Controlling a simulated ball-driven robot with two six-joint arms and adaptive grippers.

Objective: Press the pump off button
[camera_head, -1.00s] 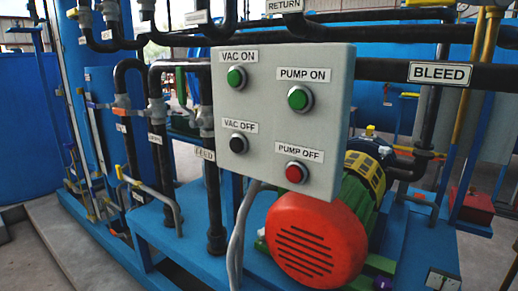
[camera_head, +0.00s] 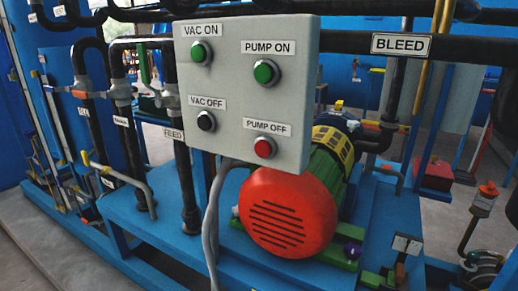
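The red pump off button (camera_head: 264,148) sits at the lower right of a grey control box (camera_head: 228,126), under a label reading PUMP OFF. The green pump on button (camera_head: 265,72) is above it. The green vac on button (camera_head: 200,53) is at the upper left, and the black vac off button (camera_head: 206,121) is at the lower left. The box faces me, slightly tilted in the picture, and nothing covers its buttons. Neither of my grippers shows in the head view.
A pump motor with a red round cover (camera_head: 288,213) stands below the box on a blue base. Grey cables (camera_head: 213,205) hang from the box. Black pipes (camera_head: 190,195) stand at left, and a pipe labelled BLEED (camera_head: 401,44) runs right. Grey floor (camera_head: 35,240) shows at lower left.

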